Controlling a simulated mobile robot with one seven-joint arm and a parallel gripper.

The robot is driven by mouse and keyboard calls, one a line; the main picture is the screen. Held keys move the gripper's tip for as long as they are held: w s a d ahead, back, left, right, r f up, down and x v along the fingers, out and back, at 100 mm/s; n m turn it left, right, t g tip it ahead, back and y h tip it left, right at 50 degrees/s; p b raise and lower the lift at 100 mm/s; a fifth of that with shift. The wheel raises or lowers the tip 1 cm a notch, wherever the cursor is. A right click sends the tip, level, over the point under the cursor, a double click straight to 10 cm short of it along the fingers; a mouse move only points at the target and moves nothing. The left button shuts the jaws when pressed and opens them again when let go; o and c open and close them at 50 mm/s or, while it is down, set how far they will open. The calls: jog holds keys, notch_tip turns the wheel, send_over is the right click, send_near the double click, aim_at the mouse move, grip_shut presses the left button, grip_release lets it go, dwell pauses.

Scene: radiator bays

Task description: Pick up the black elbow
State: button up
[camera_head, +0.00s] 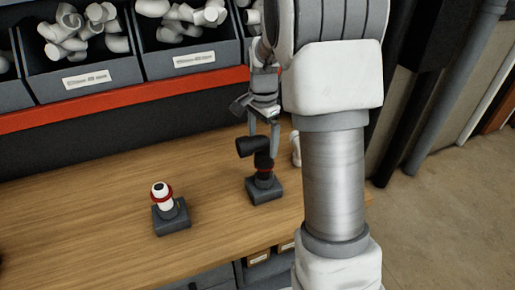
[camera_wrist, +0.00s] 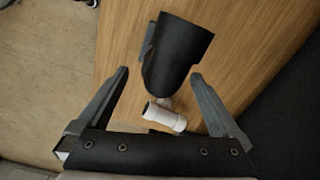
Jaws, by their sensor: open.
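The black elbow (camera_head: 245,147) stands in the head view on a grey block (camera_head: 265,190), with a red ring (camera_head: 263,174) low on it. Its open end points left. My gripper (camera_head: 264,137) is open just above it, fingers pointing down. In the wrist view the black elbow (camera_wrist: 178,55) shows large, ahead of and partly between the two spread fingers of my gripper (camera_wrist: 159,75). I cannot tell whether a finger touches it.
A white fitting with a red ring (camera_head: 162,197) stands on another grey block (camera_head: 171,218) to the left. Bins (camera_head: 82,78) of white fittings line the back above a red rail (camera_head: 120,98).

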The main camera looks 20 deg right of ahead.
aim_at(263, 147)
notch_tip(263, 147, down, 3)
jog(key=shift+w+f, duration=0.1)
jog(key=shift+f, duration=0.1)
jog(key=shift+c, duration=0.3)
jog(key=c, duration=1.5)
jog(key=shift+r, duration=0.15)
